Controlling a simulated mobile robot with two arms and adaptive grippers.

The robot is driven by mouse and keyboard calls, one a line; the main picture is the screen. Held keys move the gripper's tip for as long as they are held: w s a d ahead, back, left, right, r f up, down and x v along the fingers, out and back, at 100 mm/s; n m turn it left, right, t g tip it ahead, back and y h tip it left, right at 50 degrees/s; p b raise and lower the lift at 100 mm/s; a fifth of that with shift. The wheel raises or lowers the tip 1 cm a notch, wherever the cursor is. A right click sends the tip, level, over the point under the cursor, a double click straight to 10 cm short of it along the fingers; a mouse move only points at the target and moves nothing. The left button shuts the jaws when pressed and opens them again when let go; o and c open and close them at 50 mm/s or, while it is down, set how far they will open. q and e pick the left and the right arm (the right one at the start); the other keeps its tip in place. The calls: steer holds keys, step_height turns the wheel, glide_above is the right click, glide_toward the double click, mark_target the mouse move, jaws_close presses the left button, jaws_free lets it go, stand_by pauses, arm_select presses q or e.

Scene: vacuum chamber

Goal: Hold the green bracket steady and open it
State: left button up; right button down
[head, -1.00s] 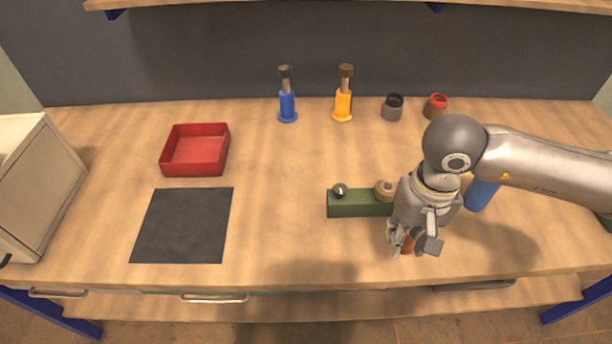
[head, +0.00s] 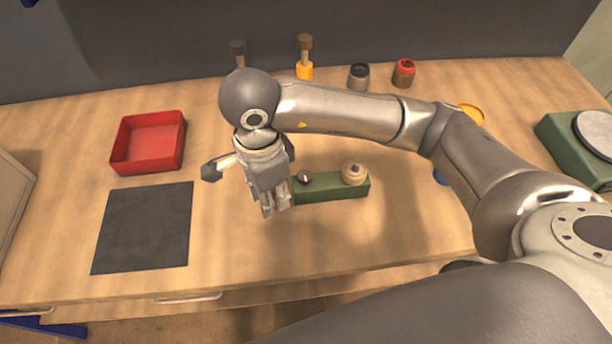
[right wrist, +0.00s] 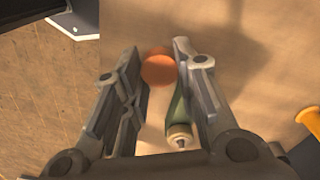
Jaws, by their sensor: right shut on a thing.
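My left gripper is out of view.
A red tray (head: 117,153) and a black mat (head: 142,228) lie to the left. A grey cup (head: 358,76), a red-rimmed cup (head: 404,73) and a yellow-based tool (head: 304,70) stand at the back. A green device (head: 572,150) is at far right. Table front is clear.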

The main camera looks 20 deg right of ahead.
steer(key=shift+a+m, duration=0.45)
steer(key=shift+m, duration=0.35)
steer(key=shift+w, duration=0.2)
steer(key=w+d+f+p, duration=0.1)
steer(key=w+f, duration=0.2)
steer(key=w, duration=0.1)
steer(key=w+d+f+p, duration=0.1)
steer(key=w+f, duration=0.2)
steer(key=w, duration=0.1)
steer(key=w+d+f+p, duration=0.1)
steer(key=w+d+f, duration=0.1)
steer(key=w+f, duration=0.1)
steer(key=shift+w+d+p, duration=0.1)
steer(key=shift+w+p, duration=0.25)
steer(key=shift+w, duration=0.1)
steer(key=shift+w+d+f, duration=0.1)
steer(key=shift+w+f, duration=0.2)
step_height(320, 180, down, 3)
steer(key=shift+w+r+p, duration=0.1)
steer(key=shift+p, duration=0.75)
steer(key=shift+f, duration=0.25)
steer(key=shift+f, duration=0.15)
